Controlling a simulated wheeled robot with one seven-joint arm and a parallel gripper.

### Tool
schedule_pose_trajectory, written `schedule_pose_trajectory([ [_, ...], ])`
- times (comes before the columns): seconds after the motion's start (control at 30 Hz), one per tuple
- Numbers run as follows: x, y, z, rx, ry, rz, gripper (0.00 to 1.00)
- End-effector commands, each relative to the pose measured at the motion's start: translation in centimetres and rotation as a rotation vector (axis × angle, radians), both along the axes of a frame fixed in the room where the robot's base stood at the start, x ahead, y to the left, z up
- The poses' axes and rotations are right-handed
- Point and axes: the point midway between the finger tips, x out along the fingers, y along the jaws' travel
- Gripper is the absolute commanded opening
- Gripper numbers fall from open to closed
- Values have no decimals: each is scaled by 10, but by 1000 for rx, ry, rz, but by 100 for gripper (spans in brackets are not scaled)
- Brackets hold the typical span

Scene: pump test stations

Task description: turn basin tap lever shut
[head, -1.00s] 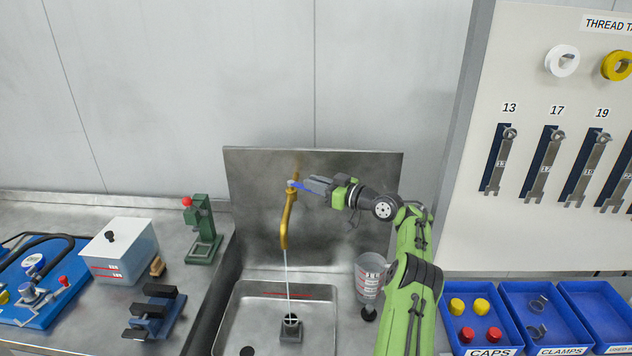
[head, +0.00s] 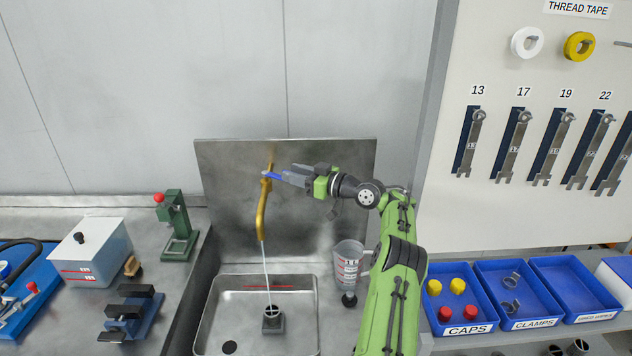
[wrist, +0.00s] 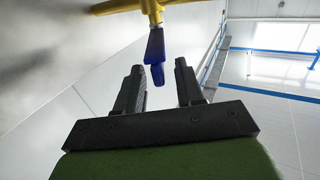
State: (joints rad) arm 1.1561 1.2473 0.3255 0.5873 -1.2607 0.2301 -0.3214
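The brass basin tap (head: 262,210) stands against the steel splashback, and a thin stream of water runs from its spout into the basin (head: 225,299). Its blue lever (head: 271,175) points right, toward my gripper. In the wrist view the blue lever (wrist: 155,52) hangs from the yellow tap body (wrist: 150,8). My gripper (head: 284,177) is at the lever from the right. In the wrist view my gripper (wrist: 159,75) is open, with two dark fingers apart and the lever's end near the gap between their tips. I see no finger touching it.
A clear measuring jug (head: 348,264) stands at the basin's right side, near my arm. A dark fitting (head: 273,320) sits in the basin under the stream. A green press (head: 176,226) stands on the left bench. Blue bins (head: 510,292) are at right.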

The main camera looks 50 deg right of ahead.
Motion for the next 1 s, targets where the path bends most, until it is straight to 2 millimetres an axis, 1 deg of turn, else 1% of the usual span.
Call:
schedule_pose_trajectory([
  [0.03, -13, -6, -5, 0, 2, -7, 37],
  [0.3, -88, -27, -3, 1, 0, -6, 37],
  [0.4, -110, -33, -2, 2, -2, -5, 37],
  [0.5, -124, -38, -2, 3, -2, -5, 37],
  [0.63, -131, -39, -2, 2, -1, -1, 37],
  [0.83, -132, -39, -2, 1, -1, -1, 37],
  [0.87, -131, -39, -2, 1, -1, -1, 34],
  [0.93, -125, -33, 1, -1, 13, 9, 23],
  [0.97, -118, -26, 3, -1, 31, 20, 19],
  [1.0, -103, -12, 8, -3, 67, 39, 13],
])
